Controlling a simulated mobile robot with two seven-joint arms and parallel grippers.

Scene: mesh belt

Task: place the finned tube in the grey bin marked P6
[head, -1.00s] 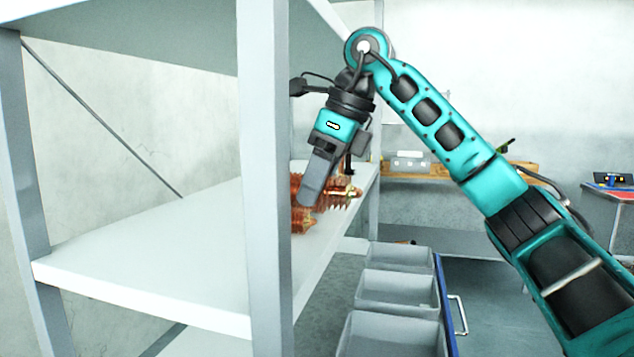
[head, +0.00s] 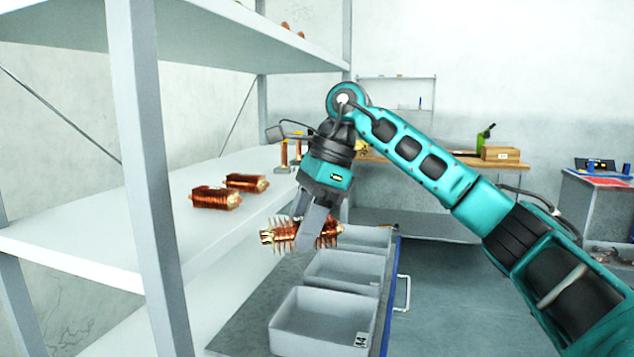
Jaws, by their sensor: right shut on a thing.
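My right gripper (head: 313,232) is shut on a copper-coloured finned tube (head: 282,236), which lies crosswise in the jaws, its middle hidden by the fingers. The tube is in the air off the shelf's front edge, seen over the far end of the row of grey bins. Three open grey bins stand in a row: a near one (head: 318,336), a middle one (head: 340,286) and a far one (head: 376,238) partly hidden behind the gripper and tube. The near bin has a small tag that I cannot read surely; no mark shows on the others. My left gripper is not in view.
A grey-white shelf (head: 80,243) with a near upright post (head: 150,200) stands on the left. Two finned tubes (head: 215,198) lie on it, with upright copper pieces (head: 284,155) farther back. The bins stand beside a blue edge with a handle (head: 404,293). Floor is clear at right.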

